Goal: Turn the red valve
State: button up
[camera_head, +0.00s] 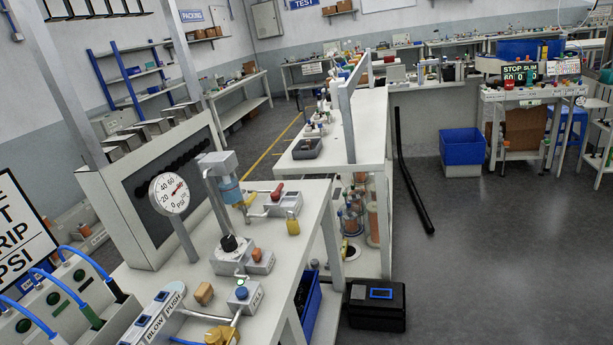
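A small red handle (277,191) sits on a grey block on the white bench (310,205), right of the round pressure gauge. It looks like a valve handle, but its exact shape is too small to tell. Nearer, a smaller red-orange knob (257,254) sits on another grey block beside a black knob (229,242). I cannot tell for sure which red part is the valve. My gripper does not show in this view, and nothing touches either red part.
A yellow piece (293,224) is near the red handle. Blue hoses (42,272) are at lower left. A black case (377,305) lies on the floor. Open floor is at right.

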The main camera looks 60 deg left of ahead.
aim_at(275, 195)
jog(key=u, duration=0.15)
jog(key=i, duration=1.35)
jog(key=u, duration=0.7)
jog(key=i, duration=1.35)
jog(key=u, duration=0.65)
jog(key=i, duration=0.85)
jog(key=u, duration=0.25)
